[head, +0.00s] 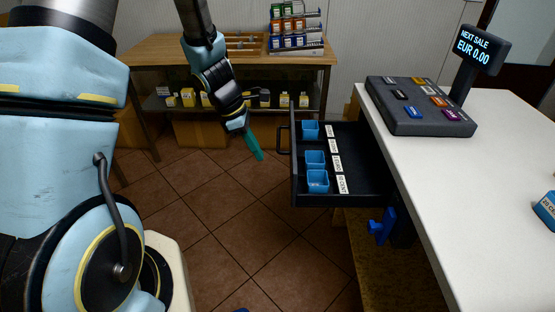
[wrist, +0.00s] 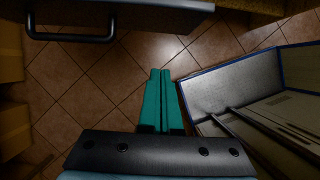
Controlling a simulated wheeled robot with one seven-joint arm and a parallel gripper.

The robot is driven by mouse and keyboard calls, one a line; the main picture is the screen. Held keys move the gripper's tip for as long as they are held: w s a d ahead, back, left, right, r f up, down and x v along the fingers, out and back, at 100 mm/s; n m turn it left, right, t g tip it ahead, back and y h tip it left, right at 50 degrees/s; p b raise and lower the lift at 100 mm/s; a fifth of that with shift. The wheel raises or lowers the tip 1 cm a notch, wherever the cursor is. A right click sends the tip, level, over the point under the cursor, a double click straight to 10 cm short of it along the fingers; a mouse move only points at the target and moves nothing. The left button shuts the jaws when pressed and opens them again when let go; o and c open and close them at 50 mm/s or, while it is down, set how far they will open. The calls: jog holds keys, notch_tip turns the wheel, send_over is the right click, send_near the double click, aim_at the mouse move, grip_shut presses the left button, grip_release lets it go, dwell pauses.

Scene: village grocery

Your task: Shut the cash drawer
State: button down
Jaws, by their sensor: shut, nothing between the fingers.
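The black cash drawer (head: 367,185) stands open at the left side of the white counter, sticking out to the left. It holds blue cups (head: 315,160) and white labels. Its front panel faces left and carries a black bar handle (head: 281,139). My gripper (head: 258,153) has green fingers and hangs just left of the drawer front, apart from the handle, pointing down. In the wrist view the fingers (wrist: 161,85) are together and empty. The handle (wrist: 72,38) and the drawer's front edge (wrist: 165,4) show at the top of that view, clear of the fingertips.
A cash register keypad (head: 418,104) and a price display (head: 476,49) stand on the white counter (head: 480,200). A wooden shelf table (head: 160,50) with goods stands at the back. A blue clamp-like part (head: 381,226) sits below the drawer.

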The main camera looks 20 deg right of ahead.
jog(key=s+d+f+p, duration=0.1)
jog(key=s+d+f, duration=0.2)
jog(key=d+f, duration=0.3)
jog(key=shift+f+p, duration=0.3)
jog(key=shift+f, duration=0.6)
jog(key=shift+d, duration=0.1)
jog(key=shift+d, duration=0.15)
